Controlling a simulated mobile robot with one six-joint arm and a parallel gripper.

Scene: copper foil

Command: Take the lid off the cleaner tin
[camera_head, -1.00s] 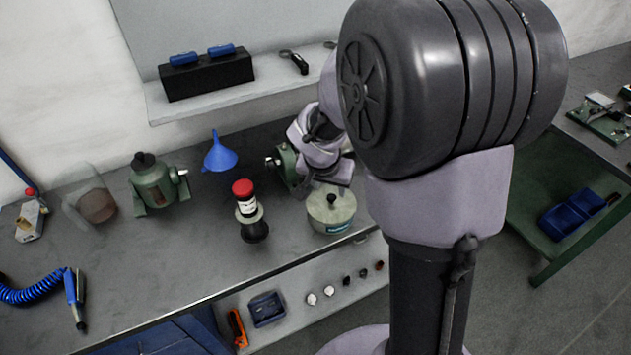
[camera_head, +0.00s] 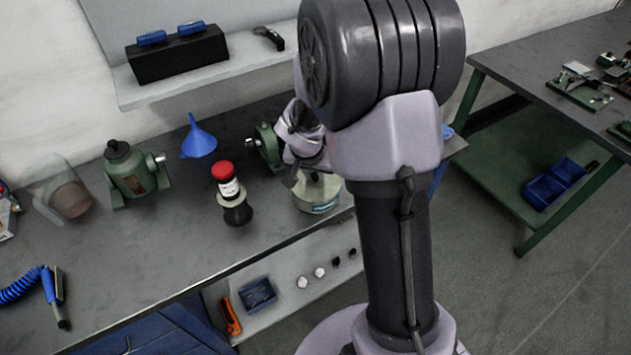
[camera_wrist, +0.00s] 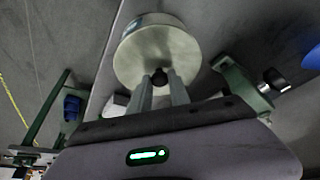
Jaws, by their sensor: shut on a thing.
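The cleaner tin (camera_head: 316,203) is a pale round tin with a blue-green label, near the front edge of the workbench. Its upper part is partly hidden by my arm in the head view. In the wrist view the tin's side (camera_wrist: 150,20) shows behind its pale round lid (camera_wrist: 150,52), which has a small dark knob. My gripper (camera_wrist: 161,80) has its two fingers on either side of this knob, shut on it. The lid appears seated on the tin; no gap shows. The fingertips are hard to make out in the head view.
A red-capped bottle (camera_head: 228,183) stands left of the tin. A green machine (camera_head: 265,148) stands close behind it, and a blue funnel (camera_head: 199,142) farther left. A second green machine (camera_head: 134,174) and a clear container (camera_head: 68,197) are at the left. A shelf (camera_head: 205,88) runs behind the bench.

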